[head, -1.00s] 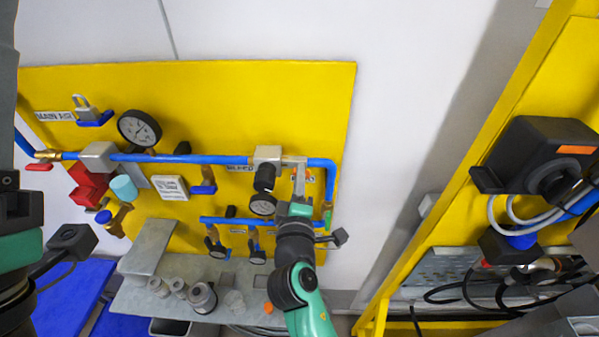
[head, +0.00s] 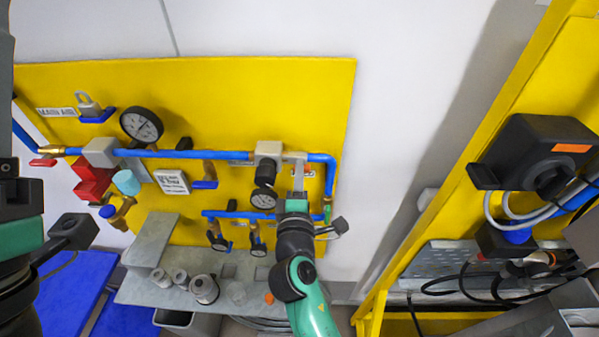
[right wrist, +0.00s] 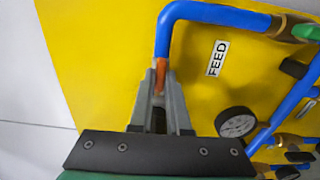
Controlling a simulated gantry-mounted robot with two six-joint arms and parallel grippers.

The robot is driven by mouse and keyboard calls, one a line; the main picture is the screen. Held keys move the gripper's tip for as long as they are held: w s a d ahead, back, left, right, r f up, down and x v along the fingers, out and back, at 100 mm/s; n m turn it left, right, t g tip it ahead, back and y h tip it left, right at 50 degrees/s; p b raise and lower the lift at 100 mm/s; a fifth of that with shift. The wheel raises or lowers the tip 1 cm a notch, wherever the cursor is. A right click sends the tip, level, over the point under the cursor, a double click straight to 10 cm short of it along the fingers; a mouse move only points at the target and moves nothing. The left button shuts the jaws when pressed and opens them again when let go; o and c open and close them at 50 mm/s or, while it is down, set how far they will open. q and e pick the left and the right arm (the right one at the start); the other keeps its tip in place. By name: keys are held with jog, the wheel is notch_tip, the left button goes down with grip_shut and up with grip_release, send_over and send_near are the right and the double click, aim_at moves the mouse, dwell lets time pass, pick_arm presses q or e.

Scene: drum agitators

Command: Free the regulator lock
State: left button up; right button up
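The regulator is a pale block (head: 269,150) on the upper blue pipe in the head view, with a black knob (head: 265,174) and a round gauge (head: 263,198) below it. My right gripper (head: 298,158) reaches the pipe just right of that block. In the right wrist view its grey fingers (right wrist: 160,78) stand close together with a narrow gap, and an orange-brown piece (right wrist: 160,70) in line with the blue pipe shows at their tips. I cannot tell whether they grip it. No separate lock is clearly visible. My left arm (head: 20,215) is at the left edge; its fingertips are not clear.
A grey shelf (head: 150,292) with several small cylinders stands below. A FEED label (right wrist: 216,58) shows beside my right gripper.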

jog(key=o, duration=0.4)
jog(key=shift+o, duration=0.2)
jog(key=shift+s, duration=0.15)
jog(key=s, duration=1.1)
jog(key=shift+s+a, duration=0.15)
jog(key=shift+s, duration=0.05)
